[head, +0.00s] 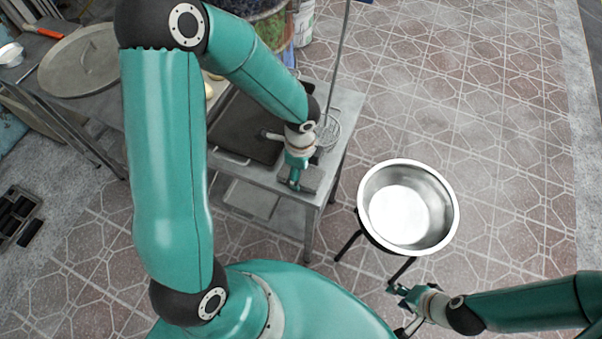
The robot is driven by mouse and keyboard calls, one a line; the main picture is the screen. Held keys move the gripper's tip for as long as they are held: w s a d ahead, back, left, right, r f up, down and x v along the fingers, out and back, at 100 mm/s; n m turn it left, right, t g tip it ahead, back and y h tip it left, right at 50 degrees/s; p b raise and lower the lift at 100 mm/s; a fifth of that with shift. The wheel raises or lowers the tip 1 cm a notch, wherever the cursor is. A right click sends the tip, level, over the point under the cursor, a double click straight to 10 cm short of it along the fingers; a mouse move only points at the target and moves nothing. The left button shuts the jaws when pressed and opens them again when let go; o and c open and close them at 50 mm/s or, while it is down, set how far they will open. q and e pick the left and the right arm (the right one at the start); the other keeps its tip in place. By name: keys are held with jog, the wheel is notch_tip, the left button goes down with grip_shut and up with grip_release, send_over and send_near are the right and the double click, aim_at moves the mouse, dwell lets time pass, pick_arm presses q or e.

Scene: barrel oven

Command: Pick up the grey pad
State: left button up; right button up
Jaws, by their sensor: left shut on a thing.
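The grey pad (313,178) is a small dark grey piece at the near right corner of the metal table (338,130). My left gripper (297,181) reaches down from above and is shut on the pad. The gripper hides part of the pad, and I cannot tell whether the pad still touches the tabletop. My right gripper (396,308) is at the lower right, over the floor below the steel bowl. Its fingers are spread apart, with nothing seen between them.
A dark tray (236,125) and a round wire strainer (329,131) lie on the table near my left gripper. A thin upright pole rises behind the strainer. A steel bowl (408,207) stands on a black-legged stand. The tiled floor to the right is clear.

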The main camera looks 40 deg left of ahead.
pick_arm(q)
jog(key=shift+r, duration=0.15)
notch_tip(320, 180, up, 20)
jog(key=p, duration=0.1)
dwell(0.5)
